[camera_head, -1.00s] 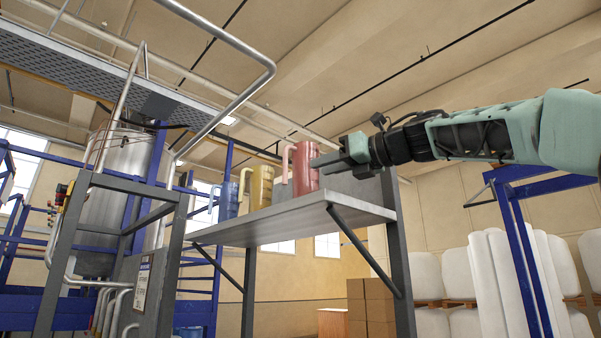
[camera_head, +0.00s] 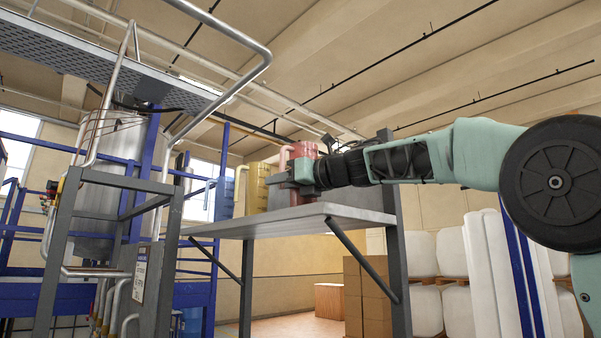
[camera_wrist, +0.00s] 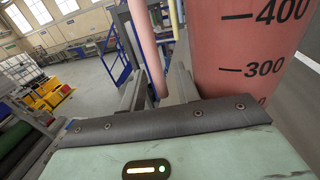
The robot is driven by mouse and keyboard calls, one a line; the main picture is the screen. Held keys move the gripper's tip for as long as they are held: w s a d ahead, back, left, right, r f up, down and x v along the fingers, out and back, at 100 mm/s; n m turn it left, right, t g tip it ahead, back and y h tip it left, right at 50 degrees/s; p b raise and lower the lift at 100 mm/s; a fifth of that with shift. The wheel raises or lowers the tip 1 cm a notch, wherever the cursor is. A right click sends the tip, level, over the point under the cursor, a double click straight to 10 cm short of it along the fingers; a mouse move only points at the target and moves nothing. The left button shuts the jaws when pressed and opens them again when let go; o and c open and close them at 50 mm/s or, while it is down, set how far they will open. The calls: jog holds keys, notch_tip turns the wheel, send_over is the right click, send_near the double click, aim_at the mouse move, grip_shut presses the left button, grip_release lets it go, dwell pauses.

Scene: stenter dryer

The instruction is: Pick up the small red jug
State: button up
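The red jug (camera_head: 303,151) stands on the grey shelf (camera_head: 300,221), its lower body partly hidden behind my gripper and wrist. My gripper (camera_head: 281,180) is in front of the jug at its handle (camera_head: 284,157). In the wrist view the jug's body (camera_wrist: 245,50), with black measuring marks, fills the right side. Its pink handle (camera_wrist: 147,45) runs down between what look like my two grey fingers, which appear apart with narrow gaps. Whether they touch the handle is hard to tell.
A yellow jug (camera_head: 256,188) stands just left of the red one, close to my gripper. A blue jug (camera_head: 224,199) is farther left. A grey post (camera_head: 397,265) supports the shelf's right side. A railing (camera_head: 232,90) hangs over the upper left.

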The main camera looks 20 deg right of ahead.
aim_at(283, 147)
grip_shut()
jog(key=shift+r, duration=0.2)
notch_tip(283, 147, up, 9)
jog(key=shift+w+d+f, duration=0.1)
jog(key=shift+f, duration=0.05)
jog(key=shift+r, duration=0.4)
dwell(0.4)
dwell(0.6)
